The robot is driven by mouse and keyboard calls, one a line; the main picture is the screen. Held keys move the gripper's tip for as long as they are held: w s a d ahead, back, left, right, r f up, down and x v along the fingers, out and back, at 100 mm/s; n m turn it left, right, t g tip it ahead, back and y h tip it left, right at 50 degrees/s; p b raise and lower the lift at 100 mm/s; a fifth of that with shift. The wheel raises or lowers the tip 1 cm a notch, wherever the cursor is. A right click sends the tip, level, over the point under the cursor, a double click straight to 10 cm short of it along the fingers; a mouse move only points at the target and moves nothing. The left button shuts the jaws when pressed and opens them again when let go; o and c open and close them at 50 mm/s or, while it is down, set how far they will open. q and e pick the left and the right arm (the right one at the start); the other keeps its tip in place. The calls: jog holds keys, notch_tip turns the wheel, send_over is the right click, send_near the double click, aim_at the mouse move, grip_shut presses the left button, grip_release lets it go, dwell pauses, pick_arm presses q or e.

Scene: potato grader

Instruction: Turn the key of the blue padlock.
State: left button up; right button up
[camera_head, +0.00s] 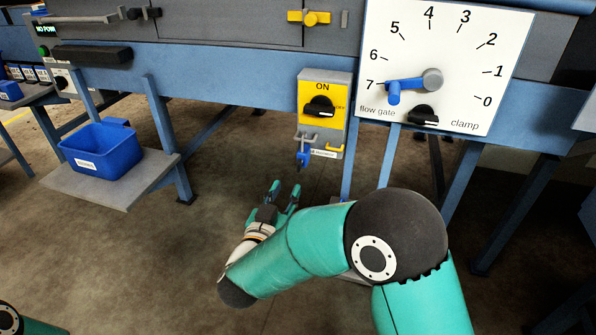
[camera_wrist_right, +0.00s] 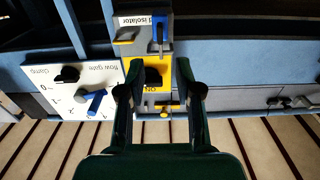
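A key cannot be made out clearly. My right gripper (camera_head: 285,188) is open and empty, below and a little left of the padlock, apart from it. In the right wrist view its two fingers (camera_wrist_right: 158,68) stand apart, with the box beyond them. My left gripper is not in view; only a bit of my left arm shows at bottom left.
A white dial panel (camera_head: 470,60) with a blue lever (camera_head: 394,92) and a black clamp knob (camera_head: 423,115) is right of the box. A blue bin (camera_head: 103,150) sits on a shelf at left. Blue frame legs stand around; the floor below the box is open.

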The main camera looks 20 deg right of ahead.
aim_at(297, 167)
jog(key=b+x, duration=0.2)
jog(key=x, duration=0.7)
jog(key=shift+w+d, duration=0.15)
jog(key=shift+w, duration=0.05)
grip_shut()
